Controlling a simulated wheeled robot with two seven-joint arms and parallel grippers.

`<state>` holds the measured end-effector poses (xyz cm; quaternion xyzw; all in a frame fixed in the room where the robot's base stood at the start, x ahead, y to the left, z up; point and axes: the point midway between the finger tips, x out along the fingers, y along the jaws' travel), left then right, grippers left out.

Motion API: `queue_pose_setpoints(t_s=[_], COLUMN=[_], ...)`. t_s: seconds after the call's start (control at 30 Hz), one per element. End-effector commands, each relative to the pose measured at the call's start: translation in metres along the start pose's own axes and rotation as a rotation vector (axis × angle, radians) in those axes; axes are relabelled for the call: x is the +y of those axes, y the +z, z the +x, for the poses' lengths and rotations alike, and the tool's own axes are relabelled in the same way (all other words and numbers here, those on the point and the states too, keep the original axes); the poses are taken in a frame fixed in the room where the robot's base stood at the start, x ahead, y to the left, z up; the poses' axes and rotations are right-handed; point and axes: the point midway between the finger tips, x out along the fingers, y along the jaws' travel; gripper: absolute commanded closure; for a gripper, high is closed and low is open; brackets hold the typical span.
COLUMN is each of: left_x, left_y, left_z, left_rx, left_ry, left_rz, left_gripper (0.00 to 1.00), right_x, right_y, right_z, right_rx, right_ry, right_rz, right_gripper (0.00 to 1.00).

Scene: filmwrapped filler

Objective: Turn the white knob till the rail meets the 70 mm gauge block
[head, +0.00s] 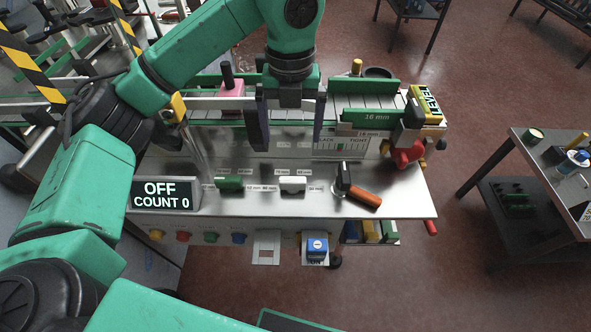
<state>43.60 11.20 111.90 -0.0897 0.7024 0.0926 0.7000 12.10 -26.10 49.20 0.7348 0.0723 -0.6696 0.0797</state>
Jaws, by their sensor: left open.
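The white knob (292,185) sits on the front of the metal panel, between a green knob (230,183) and a black lever with an orange handle (361,197). My left gripper (290,143) is open and empty. It points down over the machine, behind and above the white knob and apart from it. A long green rail (365,83) runs along the back of the conveyor, right of the gripper. A shorter green bar marked 16 mm (370,116) lies in front of it. I cannot read a 70 mm mark on any block. My right gripper is out of view.
A display (164,195) reads OFF, COUNT 0. A pink block (231,97) stands left of the gripper. Blue, yellow and green blocks (370,231) sit in a rack under the panel's right front. A side table (540,150) stands at right, with open floor between.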

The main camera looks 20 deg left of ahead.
Motion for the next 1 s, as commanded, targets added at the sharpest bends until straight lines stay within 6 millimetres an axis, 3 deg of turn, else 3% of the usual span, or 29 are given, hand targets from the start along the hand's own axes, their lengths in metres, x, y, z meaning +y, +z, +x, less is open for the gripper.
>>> queue_pose_setpoints(t_s=[0.17,0.4,0.6,0.93,0.97,1.0], left_x=[0.001,0.000,-0.002,-0.002,-0.002,-0.002], left_y=[-0.002,-0.003,-0.002,-0.002,-0.002,-0.002], left_z=[0.027,0.090,0.131,0.143,0.143,0.143], left_rx=[0.007,0.008,0.005,0.003,0.003,0.003], left_ry=[0.004,0.001,-0.003,-0.004,-0.004,-0.004], left_rz=[0.003,0.005,0.008,0.008,0.008,0.009], left_gripper=[0.00,0.00,0.00,0.00,0.08,0.23], right_x=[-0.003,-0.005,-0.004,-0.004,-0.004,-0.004], right_y=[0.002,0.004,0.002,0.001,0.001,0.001], right_z=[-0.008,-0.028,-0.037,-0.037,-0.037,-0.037], right_rx=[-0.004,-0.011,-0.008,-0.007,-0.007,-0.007], right_ry=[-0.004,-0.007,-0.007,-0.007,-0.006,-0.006], right_rz=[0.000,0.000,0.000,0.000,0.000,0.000], right_gripper=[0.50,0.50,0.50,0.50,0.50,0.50])
